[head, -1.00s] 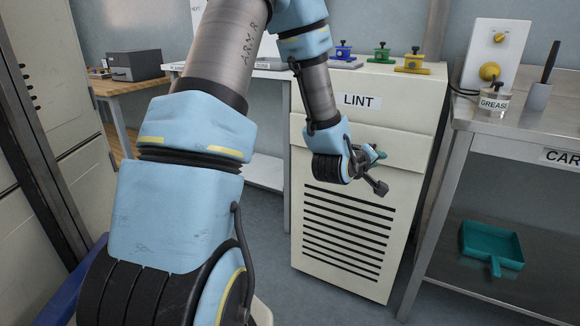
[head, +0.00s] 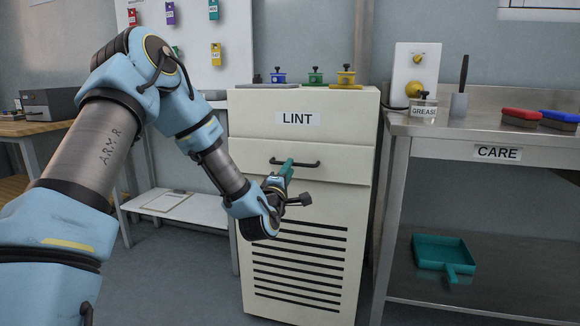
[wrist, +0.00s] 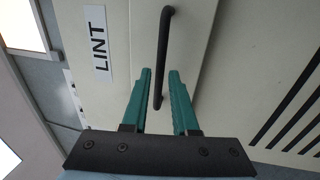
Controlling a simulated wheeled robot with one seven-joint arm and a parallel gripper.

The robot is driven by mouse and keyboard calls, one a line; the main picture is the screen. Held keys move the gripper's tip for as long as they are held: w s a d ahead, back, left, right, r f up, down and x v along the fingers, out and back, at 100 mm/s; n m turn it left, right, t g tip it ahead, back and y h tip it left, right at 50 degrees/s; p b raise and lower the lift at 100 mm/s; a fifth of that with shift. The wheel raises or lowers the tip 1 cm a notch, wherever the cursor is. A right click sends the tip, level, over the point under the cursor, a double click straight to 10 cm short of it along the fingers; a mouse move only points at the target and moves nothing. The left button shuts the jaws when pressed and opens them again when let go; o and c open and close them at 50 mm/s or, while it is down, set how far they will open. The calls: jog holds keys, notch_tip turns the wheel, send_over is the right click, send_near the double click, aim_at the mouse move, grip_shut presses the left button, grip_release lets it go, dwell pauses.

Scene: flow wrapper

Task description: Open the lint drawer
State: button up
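The lint drawer (head: 343,167) is a cream panel with a black bar handle (head: 308,164), below the "LINT" label (head: 297,119) on a cream cabinet. My gripper (head: 288,163) has teal fingers and reaches the handle's left part in the head view. In the wrist view my gripper (wrist: 160,71) is open, one finger on each side of the handle bar (wrist: 163,50), with gaps between. I cannot tell how deep the bar sits between the fingers. The wrist hides part of the panel below.
A steel bench (head: 395,125) stands right of the cabinet, with a teal dustpan (head: 441,252) on its lower shelf. Small blue, green and yellow items stand on the cabinet top (head: 240,96). A white table (head: 165,207) is at left. Floor before the cabinet looks clear.

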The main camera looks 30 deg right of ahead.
aim_at(310, 145)
jog(key=shift+x, duration=1.7)
grip_shut()
